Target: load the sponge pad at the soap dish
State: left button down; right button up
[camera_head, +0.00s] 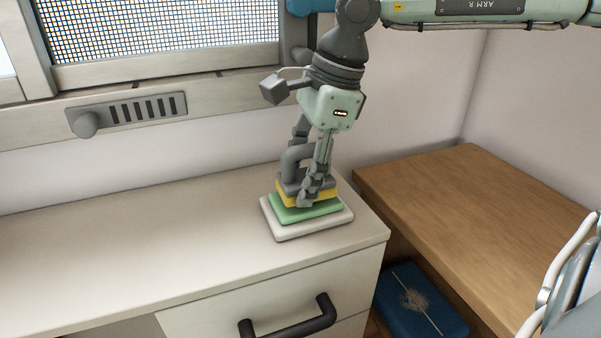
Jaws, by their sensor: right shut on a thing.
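My right gripper (307,192) reaches down from the top, its fingers shut on the sponge pad (323,197), a yellow block with a dark grey upper part. The fingers hide much of the pad. Directly under it is a green slab (298,215), on a wider white slab with rounded corners (318,227); these look like the soap dish. I cannot tell whether the pad touches the green slab or is just above it. The stack sits near the right end of the pale counter (130,245). My left gripper is not in view.
The counter is clear to the left. A drawer with a black handle (290,322) is below. A brown wooden top (490,205) lies to the right, past a gap with a blue box (420,300). A mesh window (160,35) and slotted wall fitting (130,113) are behind.

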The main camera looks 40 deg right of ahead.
aim_at(298, 147)
jog(key=shift+s+f+b, duration=0.1)
jog(key=shift+f+b, duration=0.5)
jog(key=shift+b, duration=0.25)
dwell(2.1)
jog(key=shift+r, duration=0.15)
jog(key=shift+r+p, duration=2.1)
jog(key=shift+r, duration=1.35)
